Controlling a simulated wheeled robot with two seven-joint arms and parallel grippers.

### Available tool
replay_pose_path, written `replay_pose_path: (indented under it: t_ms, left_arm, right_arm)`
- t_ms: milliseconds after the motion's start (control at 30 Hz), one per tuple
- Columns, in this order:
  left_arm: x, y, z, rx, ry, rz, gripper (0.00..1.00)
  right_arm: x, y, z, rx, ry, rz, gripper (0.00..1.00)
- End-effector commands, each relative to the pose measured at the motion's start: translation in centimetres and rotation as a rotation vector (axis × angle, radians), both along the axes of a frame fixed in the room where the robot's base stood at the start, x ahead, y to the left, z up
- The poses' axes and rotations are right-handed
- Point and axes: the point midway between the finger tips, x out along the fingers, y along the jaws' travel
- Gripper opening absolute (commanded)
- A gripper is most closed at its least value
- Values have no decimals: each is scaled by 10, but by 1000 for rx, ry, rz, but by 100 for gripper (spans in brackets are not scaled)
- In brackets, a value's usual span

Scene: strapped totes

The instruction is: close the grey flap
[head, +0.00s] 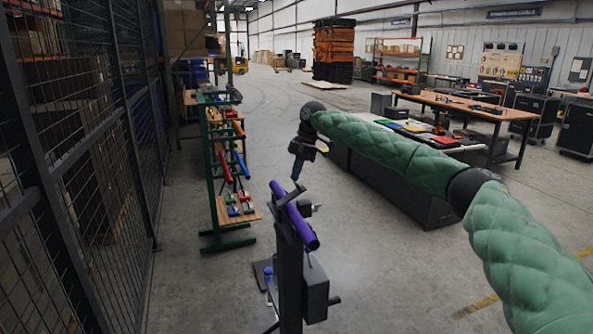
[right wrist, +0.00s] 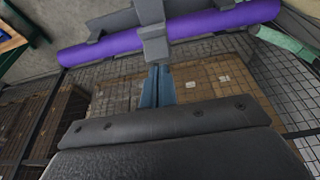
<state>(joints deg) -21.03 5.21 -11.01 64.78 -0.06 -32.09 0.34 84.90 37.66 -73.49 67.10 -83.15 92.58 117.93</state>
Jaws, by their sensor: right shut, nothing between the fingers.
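A purple tube (head: 298,226) lies across the top of a dark stand in the head view, and it crosses the top of the right wrist view (right wrist: 210,25). A grey flap (right wrist: 152,18) reaches across the tube, with a blocky end toward my fingers; in the head view it shows as a dark strip (head: 291,194). My right gripper (head: 297,174) points down just above it. In the right wrist view the blue-grey fingers (right wrist: 157,72) are shut and empty, with their tips at the block's end. I cannot tell if they touch. My left gripper is out of view.
The dark stand (head: 290,280) carries a box (head: 316,292) low on its right. A green rack (head: 213,170) with coloured tubes stands behind to the left. A mesh fence (head: 100,150) runs along the left. A long dark bench (head: 395,190) stands behind my right arm.

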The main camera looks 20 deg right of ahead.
Motion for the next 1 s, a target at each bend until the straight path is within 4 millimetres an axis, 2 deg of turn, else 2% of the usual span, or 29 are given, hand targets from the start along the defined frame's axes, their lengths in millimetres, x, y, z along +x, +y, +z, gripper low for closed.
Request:
replay_pose_path:
  t_ms: [667,1000]
  left_arm:
    - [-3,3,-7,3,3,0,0]
    - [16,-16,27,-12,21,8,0]
  right_arm:
    - [0,-5,-8,26,1,-1,0]
    - [1,-25,-25,216,9,-4,0]
